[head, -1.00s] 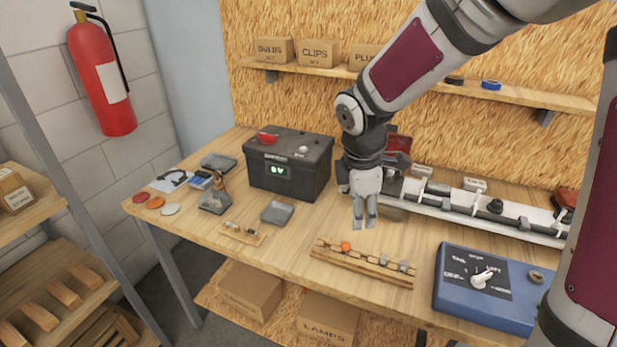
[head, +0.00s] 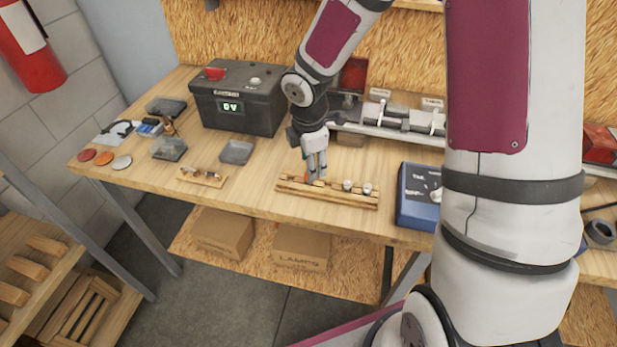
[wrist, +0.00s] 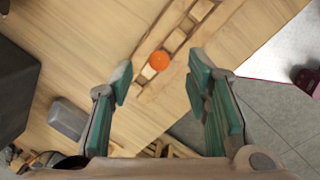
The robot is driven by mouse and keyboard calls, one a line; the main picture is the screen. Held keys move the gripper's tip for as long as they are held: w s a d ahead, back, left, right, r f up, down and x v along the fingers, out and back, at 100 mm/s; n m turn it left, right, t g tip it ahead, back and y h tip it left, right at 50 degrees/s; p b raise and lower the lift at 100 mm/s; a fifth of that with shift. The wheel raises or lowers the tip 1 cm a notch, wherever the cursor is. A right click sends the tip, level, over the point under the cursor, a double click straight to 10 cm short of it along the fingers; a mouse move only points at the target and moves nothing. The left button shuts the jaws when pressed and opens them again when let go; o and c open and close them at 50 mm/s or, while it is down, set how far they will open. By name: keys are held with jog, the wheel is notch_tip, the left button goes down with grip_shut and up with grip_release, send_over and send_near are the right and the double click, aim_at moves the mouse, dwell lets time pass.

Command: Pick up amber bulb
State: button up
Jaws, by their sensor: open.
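The amber bulb (wrist: 159,61) is a small round orange bulb in a wooden rack (head: 340,199). In the wrist view it lies ahead of and between the open fingers of my gripper (wrist: 160,85), which have green pads. In the head view my gripper (head: 316,178) points down at the left part of the rack. There it mostly hides the bulb, of which only a bit of orange shows by the fingertips. The gripper is empty. Clear bulbs (head: 348,186) sit in the same rack to the right.
A black battery box (head: 240,100) with a green display stands behind and left. A grey tray (head: 237,152) and a small wooden holder (head: 202,177) lie left of the rack. A blue meter box (head: 418,195) is at right. A long light bar runs behind.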

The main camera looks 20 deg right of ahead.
jog(key=shift+w+a+f, duration=0.1)
jog(key=shift+w+f, duration=0.1)
jog(key=shift+f, duration=1)
jog(key=shift+w+f, duration=0.15)
jog(key=shift+f, duration=1)
jog(key=c, duration=0.9)
